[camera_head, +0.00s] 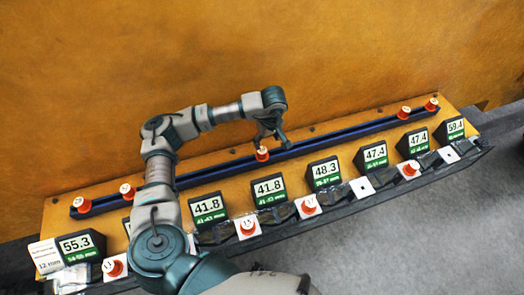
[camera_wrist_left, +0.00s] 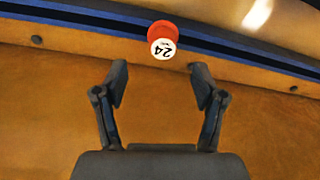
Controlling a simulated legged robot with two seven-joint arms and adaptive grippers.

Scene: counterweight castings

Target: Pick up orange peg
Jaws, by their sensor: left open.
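An orange peg (camera_head: 262,154) stands on the dark blue rail, just below my left gripper (camera_head: 272,137) in the head view. In the left wrist view, this peg (camera_wrist_left: 163,40) has a white top marked 24. It lies ahead of and roughly between the two fingers of my left gripper (camera_wrist_left: 159,76), which are apart with nothing between them. Other orange pegs stand on the rail, at the left end (camera_head: 83,204) and (camera_head: 127,191) and at the right end (camera_head: 404,112) and (camera_head: 431,103). My right gripper is not in view.
Several black displays, such as one reading 48.3 (camera_head: 323,173), line the board in front of the rail (camera_head: 340,132). A brown surface (camera_head: 280,60) lies behind.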

